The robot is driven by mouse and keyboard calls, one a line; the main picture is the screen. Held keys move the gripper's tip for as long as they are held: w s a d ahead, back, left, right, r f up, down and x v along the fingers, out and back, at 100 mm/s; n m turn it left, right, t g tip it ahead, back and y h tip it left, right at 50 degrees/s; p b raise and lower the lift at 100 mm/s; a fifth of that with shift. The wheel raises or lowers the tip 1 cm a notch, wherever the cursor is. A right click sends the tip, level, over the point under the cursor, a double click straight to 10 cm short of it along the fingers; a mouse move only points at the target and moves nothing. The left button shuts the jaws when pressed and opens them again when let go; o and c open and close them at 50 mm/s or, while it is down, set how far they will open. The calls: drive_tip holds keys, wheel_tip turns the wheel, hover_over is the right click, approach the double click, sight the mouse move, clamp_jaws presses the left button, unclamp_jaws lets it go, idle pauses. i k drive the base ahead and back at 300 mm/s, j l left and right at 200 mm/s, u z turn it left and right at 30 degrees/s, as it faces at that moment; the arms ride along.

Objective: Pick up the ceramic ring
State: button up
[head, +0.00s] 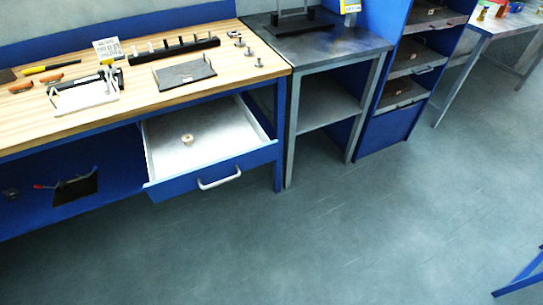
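A small beige ring-shaped piece, which looks like the ceramic ring (187,139), lies in the open drawer (211,178) under the wooden workbench. It rests on the drawer's pale floor, near the middle, with bare space around it. It is too small to make out its hole clearly. The drawer is pulled out, with a blue front and a pale handle (220,178). My gripper is not in view.
The workbench (140,110) holds trays, a black rack (172,50) with upright pegs, and several small metal parts. A grey metal table (340,42) and a blue shelf unit (385,125) stand to the right. The floor (330,235) in front is clear.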

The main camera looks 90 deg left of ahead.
sight(188, 140)
drive_tip(key=z, duration=0.4)
drive_tip(key=j+z, duration=0.1)
drive_tip(key=z, duration=0.65)
drive_tip(key=k+z, duration=0.1)
drive_tip(key=z, duration=0.25)
drive_tip(key=k+j+z, duration=0.15)
drive_tip(key=z, duration=0.25)
drive_tip(key=k+u, duration=0.15)
drive_tip(key=u, duration=0.15)
drive_tip(key=k+u, duration=0.15)
drive_tip(key=u, duration=0.15)
drive_tip(key=k+l+u, duration=0.15)
drive_tip(key=u, duration=0.3)
drive_tip(key=k+u, duration=0.25)
drive_tip(key=u, duration=0.25)
drive_tip(key=k+u, duration=0.2)
drive_tip(key=u, duration=0.25)
drive_tip(key=k+j+u, duration=0.15)
drive_tip(key=u, duration=0.3)
drive_tip(key=k, duration=0.05)
